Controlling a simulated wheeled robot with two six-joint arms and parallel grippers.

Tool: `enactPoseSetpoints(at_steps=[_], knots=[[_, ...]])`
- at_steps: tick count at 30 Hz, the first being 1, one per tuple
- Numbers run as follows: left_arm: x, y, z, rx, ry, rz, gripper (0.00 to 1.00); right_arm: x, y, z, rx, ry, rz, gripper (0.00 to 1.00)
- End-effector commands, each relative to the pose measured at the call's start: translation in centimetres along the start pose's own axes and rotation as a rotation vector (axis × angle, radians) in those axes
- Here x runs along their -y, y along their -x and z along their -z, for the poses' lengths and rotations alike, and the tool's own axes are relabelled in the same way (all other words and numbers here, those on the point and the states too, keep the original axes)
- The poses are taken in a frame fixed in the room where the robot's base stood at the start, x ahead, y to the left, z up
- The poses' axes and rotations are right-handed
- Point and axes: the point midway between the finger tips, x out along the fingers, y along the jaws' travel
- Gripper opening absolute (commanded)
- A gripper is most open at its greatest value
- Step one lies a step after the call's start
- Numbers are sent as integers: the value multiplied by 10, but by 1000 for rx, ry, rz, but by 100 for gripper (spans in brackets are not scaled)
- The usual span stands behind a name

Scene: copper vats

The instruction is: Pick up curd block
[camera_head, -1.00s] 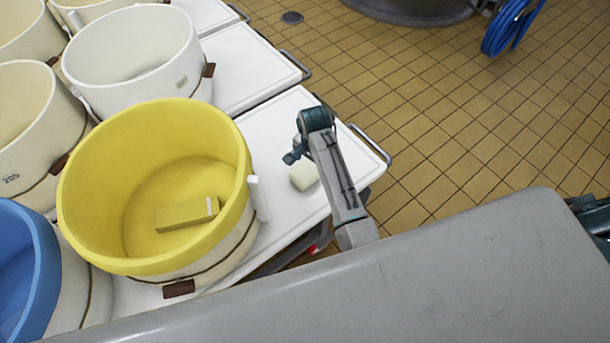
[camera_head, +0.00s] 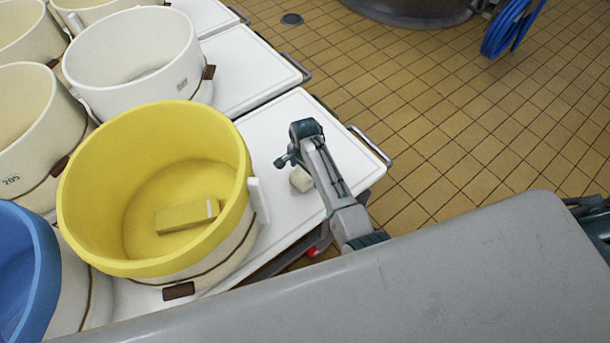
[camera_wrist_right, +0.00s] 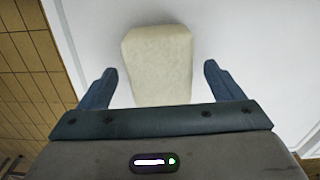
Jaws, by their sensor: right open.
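The curd block (camera_head: 299,180) is a small cream-white block on the white table top, right of the yellow tub. My right gripper (camera_head: 284,161) is right above it in the head view, and its arm hides part of the block. In the right wrist view the curd block (camera_wrist_right: 158,62) lies between and beyond the two open fingers of my right gripper (camera_wrist_right: 158,82), with a gap on each side. The fingers do not grip it. My left gripper is not in view.
A yellow tub (camera_head: 80,200) with a yellow block (camera_head: 185,216) inside stands left of the curd block. A blue tub (camera_head: 45,270) and several cream tubs stand further left. The white table (camera_head: 270,130) has clear room behind the block. Tiled floor lies to the right.

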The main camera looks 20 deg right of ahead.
Motion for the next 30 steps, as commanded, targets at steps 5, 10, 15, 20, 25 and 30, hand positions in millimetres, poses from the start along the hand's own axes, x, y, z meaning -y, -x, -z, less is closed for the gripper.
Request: enactPoseSetpoints(at_steps=[5,10,15,20,25,30], knots=[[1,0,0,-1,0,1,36,0,-8,0,0,0,1,87],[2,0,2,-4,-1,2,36,0,-8,0,0,0,1,83],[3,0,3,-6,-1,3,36,0,-8,0,0,0,1,50],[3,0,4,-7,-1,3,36,0,-8,0,0,0,2,28],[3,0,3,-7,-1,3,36,0,-7,0,0,0,2,28],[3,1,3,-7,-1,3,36,1,10,0,-1,-1,5,28]])
